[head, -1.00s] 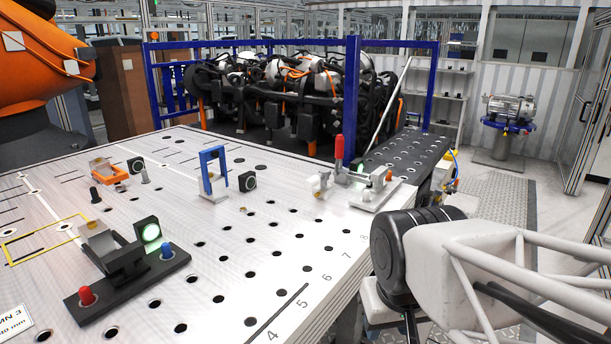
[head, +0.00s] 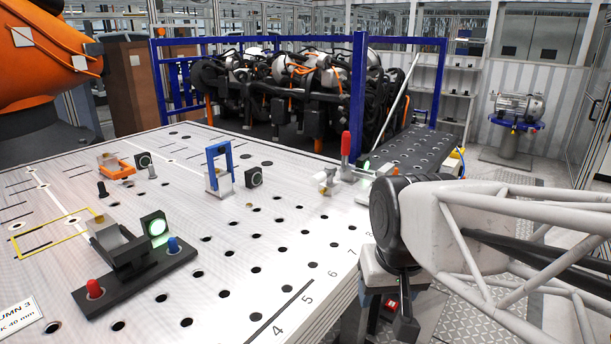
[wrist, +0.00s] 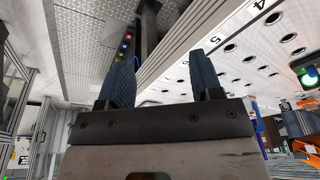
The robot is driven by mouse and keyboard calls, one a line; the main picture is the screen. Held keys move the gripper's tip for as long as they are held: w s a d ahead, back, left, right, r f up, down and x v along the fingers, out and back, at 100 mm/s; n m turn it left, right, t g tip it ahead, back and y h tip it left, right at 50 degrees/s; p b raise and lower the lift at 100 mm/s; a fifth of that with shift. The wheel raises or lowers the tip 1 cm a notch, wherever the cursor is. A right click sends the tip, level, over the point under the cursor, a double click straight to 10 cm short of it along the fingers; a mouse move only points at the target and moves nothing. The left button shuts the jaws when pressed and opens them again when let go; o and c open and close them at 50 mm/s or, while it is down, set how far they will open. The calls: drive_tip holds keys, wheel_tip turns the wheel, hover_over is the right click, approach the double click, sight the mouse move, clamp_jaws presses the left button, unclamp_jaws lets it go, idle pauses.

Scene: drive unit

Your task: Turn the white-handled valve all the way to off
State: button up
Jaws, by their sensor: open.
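A small fitting with a pale handle and a brass-coloured part (head: 327,183) stands on the table in the head view, left of the red-handled clamp. It looks like the white-handled valve, but it is too small to read its handle position. My gripper (wrist: 162,56) shows in the wrist view with two dark blue fingers wide apart and nothing between them. It is off the table's right edge, away from the fitting. In the head view my arm fills the right side and the fingers cannot be made out. The wrist view does not clearly show the valve.
The perforated table (head: 285,225) holds a red-handled clamp (head: 346,152), a blue frame (head: 219,165), an orange fixture (head: 117,171) and a black box with red and blue buttons (head: 135,275). An orange robot arm (head: 45,45) stands at the back left. The table's front right is clear.

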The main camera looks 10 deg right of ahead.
drive_tip(key=w+r+m, duration=0.1)
drive_tip(key=w+r, duration=0.1)
drive_tip(key=w, duration=0.4)
drive_tip(key=w+r+m, duration=0.1)
drive_tip(key=w+r, duration=0.2)
drive_tip(key=w, duration=0.4)
drive_tip(key=m+y, duration=0.2)
drive_tip(key=m, duration=0.4)
hover_over(321, 173)
drive_tip(key=s+d, duration=0.1)
drive_tip(key=s, duration=0.1)
wheel_tip(321, 173, down, 4)
drive_tip(key=shift+w+d+f+g, duration=0.1)
drive_tip(key=shift+w+d+g, duration=0.05)
drive_tip(key=shift+g, duration=0.15)
drive_tip(key=shift+f, duration=0.15)
drive_tip(key=shift+x, duration=3.8)
clamp_jaws()
